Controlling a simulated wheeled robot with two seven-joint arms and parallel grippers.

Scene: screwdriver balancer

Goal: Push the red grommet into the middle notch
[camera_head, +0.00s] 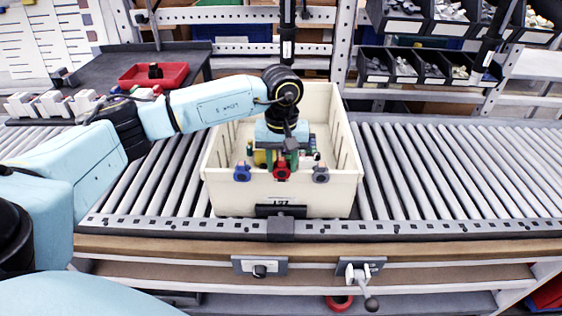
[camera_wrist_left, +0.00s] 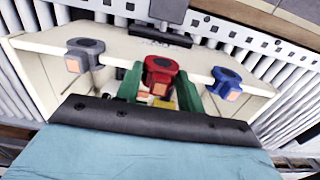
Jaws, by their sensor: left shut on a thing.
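The red grommet (camera_head: 281,172) is at the middle of the cream bin's front rim, between the other two grommets. In the left wrist view the red grommet (camera_wrist_left: 160,74) sits between the two green fingers of my left gripper (camera_wrist_left: 160,88), which is shut on it. In the head view my left gripper (camera_head: 282,162) reaches down inside the bin, just behind the front wall. The middle notch is hidden by the grommet, and I cannot tell how deep it sits. My right gripper is not in view.
A blue grommet (camera_head: 242,172) and a grey grommet (camera_head: 320,174) sit on the front rim either side. The cream bin (camera_head: 235,200) stands on a roller conveyor (camera_head: 440,175). A red tray (camera_head: 153,75) lies on a dark table at the back left.

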